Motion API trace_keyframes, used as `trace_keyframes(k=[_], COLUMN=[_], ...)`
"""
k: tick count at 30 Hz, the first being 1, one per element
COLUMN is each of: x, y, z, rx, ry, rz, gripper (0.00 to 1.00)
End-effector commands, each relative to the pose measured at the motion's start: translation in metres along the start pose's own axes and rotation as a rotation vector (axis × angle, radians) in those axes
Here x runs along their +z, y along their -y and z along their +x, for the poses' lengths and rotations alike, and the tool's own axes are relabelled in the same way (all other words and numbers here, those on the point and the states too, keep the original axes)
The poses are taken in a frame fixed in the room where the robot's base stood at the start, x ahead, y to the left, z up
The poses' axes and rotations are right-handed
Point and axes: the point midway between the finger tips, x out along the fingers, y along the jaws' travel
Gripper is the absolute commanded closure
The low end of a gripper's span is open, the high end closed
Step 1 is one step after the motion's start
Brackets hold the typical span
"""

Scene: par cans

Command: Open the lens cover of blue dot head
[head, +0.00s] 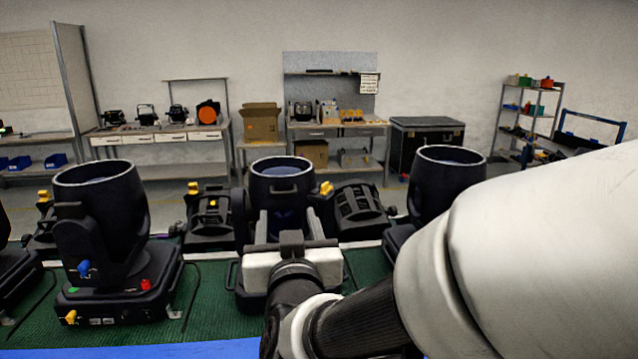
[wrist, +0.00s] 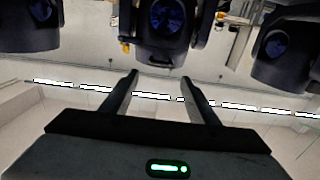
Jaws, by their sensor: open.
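Several black stage-light heads with round, upward-facing barrels stand in a row. The middle head (head: 283,178) is straight in front of my gripper (head: 288,222), with a small handle-like tab on its barrel. My gripper is open and empty, its two fingers apart and pointing toward this head. In the wrist view the middle head (wrist: 165,35) lies beyond my fingertips (wrist: 160,76), with a dark blue lens face. The left head (head: 105,205) has a green dot on its base. My gripper hides the middle head's base, and I cannot make out a blue dot.
A right head (head: 440,185) stands partly behind my arm. More fixtures with yellow parts (head: 210,215) lie behind the row. The heads stand on a green mat (head: 205,300) with a blue front edge (head: 200,350). Workbenches (head: 160,135) and shelves line the far wall.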

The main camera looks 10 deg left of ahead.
Motion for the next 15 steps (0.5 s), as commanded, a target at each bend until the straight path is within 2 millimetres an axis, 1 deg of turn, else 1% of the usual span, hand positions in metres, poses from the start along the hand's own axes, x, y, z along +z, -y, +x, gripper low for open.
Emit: trace_keyframes(k=[1, 3, 9, 12, 15], x=[0.003, 0.003, 0.002, 0.002, 0.002], y=[0.000, 0.000, 0.000, 0.000, 0.000], z=[0.012, 0.028, 0.069, 0.084, 0.095], rx=[0.002, 0.002, 0.002, 0.001, 0.000], ry=[-0.002, -0.002, -0.002, -0.002, -0.002], rz=[-0.001, -0.002, -0.002, -0.002, 0.001], gripper=[0.46, 0.46, 0.46, 0.46, 0.46])
